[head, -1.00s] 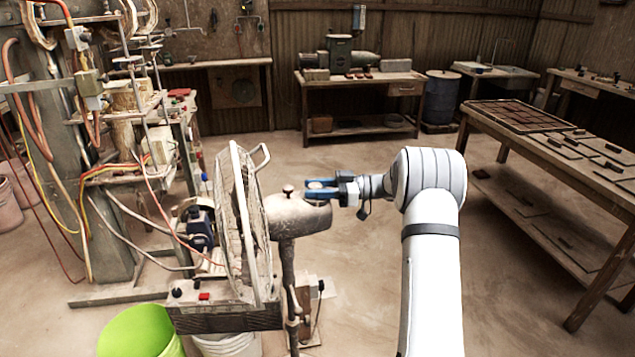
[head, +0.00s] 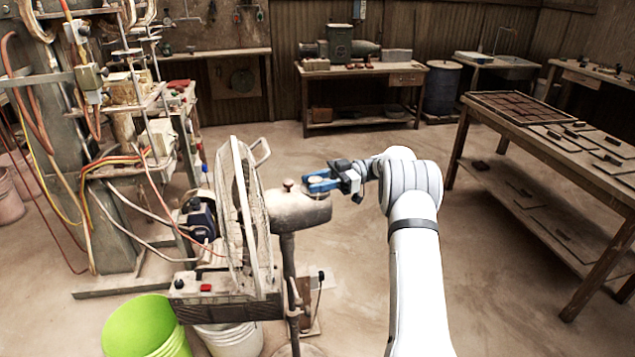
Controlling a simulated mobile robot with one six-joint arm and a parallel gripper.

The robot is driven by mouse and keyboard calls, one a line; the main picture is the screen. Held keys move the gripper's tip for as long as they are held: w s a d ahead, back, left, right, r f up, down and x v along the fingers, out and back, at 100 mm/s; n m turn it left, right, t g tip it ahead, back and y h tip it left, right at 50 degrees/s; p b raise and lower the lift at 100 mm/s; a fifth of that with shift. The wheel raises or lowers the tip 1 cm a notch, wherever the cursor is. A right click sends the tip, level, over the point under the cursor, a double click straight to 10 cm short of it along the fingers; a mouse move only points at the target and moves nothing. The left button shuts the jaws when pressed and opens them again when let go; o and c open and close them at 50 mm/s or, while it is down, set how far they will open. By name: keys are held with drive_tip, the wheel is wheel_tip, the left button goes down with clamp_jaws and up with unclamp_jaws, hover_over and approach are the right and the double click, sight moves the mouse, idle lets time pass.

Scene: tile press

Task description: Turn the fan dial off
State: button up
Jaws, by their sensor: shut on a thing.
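The grey, dusty pedestal fan (head: 245,215) stands left of centre with its round cage facing left. Its motor housing (head: 300,212) points right, and a small knob (head: 288,186) sits on top. My gripper (head: 316,184), with blue fingers, comes in from the right at the upper rear end of the housing. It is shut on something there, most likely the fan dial. The dial itself is hidden behind the fingers, so its setting cannot be seen.
A control box (head: 215,290) with a red switch is beneath the fan cage. A green bucket (head: 140,325) and a white bucket (head: 230,340) stand below. A wooden table (head: 560,150) is at right. The floor between is clear.

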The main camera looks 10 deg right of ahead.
drive_tip(key=o, duration=1)
drive_tip(key=shift+r+p, duration=0.15)
drive_tip(key=shift+p, duration=0.25)
